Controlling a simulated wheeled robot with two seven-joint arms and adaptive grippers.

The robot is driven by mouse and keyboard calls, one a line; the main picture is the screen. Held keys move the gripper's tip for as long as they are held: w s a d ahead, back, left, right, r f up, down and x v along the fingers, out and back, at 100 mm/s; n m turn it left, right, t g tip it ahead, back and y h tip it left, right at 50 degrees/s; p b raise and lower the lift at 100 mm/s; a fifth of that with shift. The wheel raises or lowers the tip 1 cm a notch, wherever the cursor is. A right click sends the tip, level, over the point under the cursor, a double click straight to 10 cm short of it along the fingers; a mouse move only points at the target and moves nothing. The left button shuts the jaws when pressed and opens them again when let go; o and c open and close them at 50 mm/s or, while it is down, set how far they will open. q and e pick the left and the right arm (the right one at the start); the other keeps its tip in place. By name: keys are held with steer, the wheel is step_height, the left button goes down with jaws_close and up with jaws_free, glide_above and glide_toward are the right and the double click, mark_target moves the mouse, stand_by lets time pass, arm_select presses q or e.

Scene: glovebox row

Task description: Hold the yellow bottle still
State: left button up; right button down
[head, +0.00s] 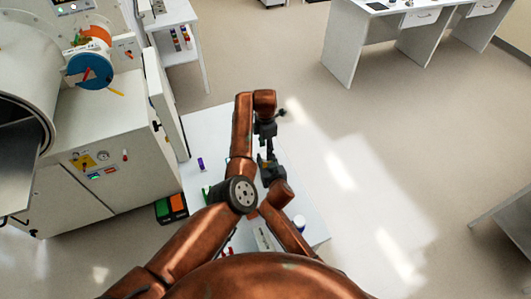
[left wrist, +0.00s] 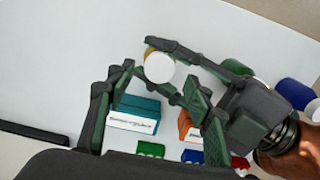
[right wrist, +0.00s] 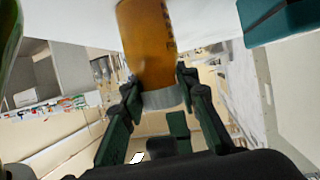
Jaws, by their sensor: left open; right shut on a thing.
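The yellow bottle (right wrist: 148,40) is amber with a pale cap (right wrist: 165,98). In the left wrist view I look down on its white cap (left wrist: 159,68), with a sliver of amber beside it. My right gripper (right wrist: 158,84) is shut on the bottle, one finger on each side near the cap end. My left gripper (left wrist: 160,84) is open, its fingers spread on either side of the cap in that view; I cannot tell whether they touch it. In the head view my left gripper (head: 268,146) hangs just above my right gripper (head: 266,164), and the bottle is mostly hidden.
A teal box (left wrist: 135,113) with a white label and an orange box (left wrist: 187,127) are near the grippers. A glovebox (head: 120,165) is left.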

steer(key=shift+s+d+f, duration=0.1)
steer(key=shift+f, duration=0.25)
steer(key=c, duration=1.8)
jaws_free()
steer(key=o, duration=0.4)
steer(key=shift+r, duration=0.2)
